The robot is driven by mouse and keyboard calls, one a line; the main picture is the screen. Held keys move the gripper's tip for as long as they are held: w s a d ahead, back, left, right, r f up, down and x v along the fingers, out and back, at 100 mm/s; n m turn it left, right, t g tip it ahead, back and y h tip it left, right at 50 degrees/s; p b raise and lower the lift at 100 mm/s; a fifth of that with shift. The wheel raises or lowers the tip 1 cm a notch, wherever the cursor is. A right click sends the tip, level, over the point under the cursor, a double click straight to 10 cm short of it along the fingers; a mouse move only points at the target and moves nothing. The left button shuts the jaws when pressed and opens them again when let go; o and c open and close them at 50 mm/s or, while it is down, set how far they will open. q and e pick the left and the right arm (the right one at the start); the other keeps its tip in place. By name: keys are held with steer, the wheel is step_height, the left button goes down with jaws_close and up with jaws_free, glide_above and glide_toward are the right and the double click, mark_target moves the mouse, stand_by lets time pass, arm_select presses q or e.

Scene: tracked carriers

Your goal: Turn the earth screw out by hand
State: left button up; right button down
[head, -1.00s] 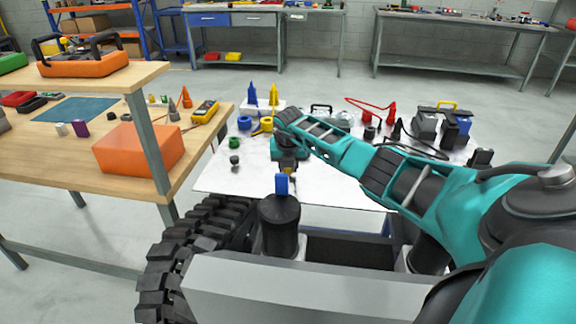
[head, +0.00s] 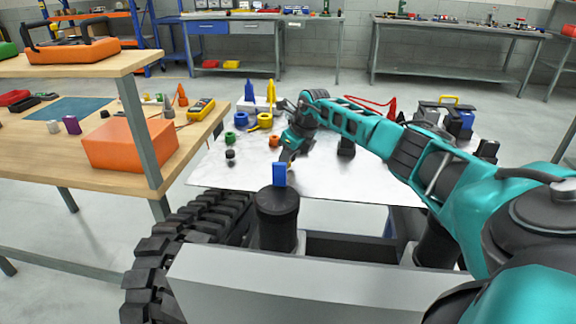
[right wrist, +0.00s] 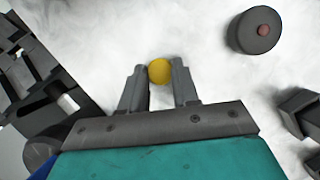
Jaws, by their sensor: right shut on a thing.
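My right gripper (head: 287,160) reaches down over the white tabletop (head: 235,174) near its front edge. In the right wrist view its two fingers (right wrist: 159,80) are shut on a small round yellow piece (right wrist: 159,71). This may be the earth screw; its shank and whatever is under it are hidden, so I cannot tell whether it is seated in anything. In the head view the piece is too small to make out clearly at the fingertips. My left gripper is in no view.
A black piece (head: 346,147) stands right of the gripper. An orange ring (head: 275,140), green ring (head: 229,137) and dark knob (head: 230,155) lie left of it. A dark disc (right wrist: 257,30) shows in the wrist view. A wooden bench (head: 120,183) stands left.

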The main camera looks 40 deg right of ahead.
steer(key=n+b, duration=0.1)
steer(key=n+y+b, duration=0.1)
steer(key=n+b, duration=0.1)
steer(key=b, duration=0.1)
steer(key=shift+w+d+f+n+g, duration=0.1)
steer(key=shift+d+f+n+g, duration=0.05)
steer(key=shift+f+n+g, duration=0.2)
steer(key=shift+n+y+b, duration=0.4)
steer(key=shift+n+b, duration=0.05)
steer(key=shift+b, duration=0.15)
steer(key=shift+r+n+g+b, duration=0.25)
steer(key=shift+n+b, duration=0.65)
steer(key=shift+b, duration=0.3)
arm_select(q)
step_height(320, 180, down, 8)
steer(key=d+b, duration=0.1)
steer(key=b, duration=0.1)
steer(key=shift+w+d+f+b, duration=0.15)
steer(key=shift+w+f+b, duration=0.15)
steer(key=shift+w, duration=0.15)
arm_select(e)
steer(key=shift+d+n+g+y, duration=0.1)
steer(key=shift+n+g+y, duration=0.25)
steer(key=shift+n, duration=0.45)
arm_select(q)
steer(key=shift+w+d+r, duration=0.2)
arm_select(e)
steer(key=c, duration=0.8)
jaws_free()
steer(key=shift+r, duration=0.1)
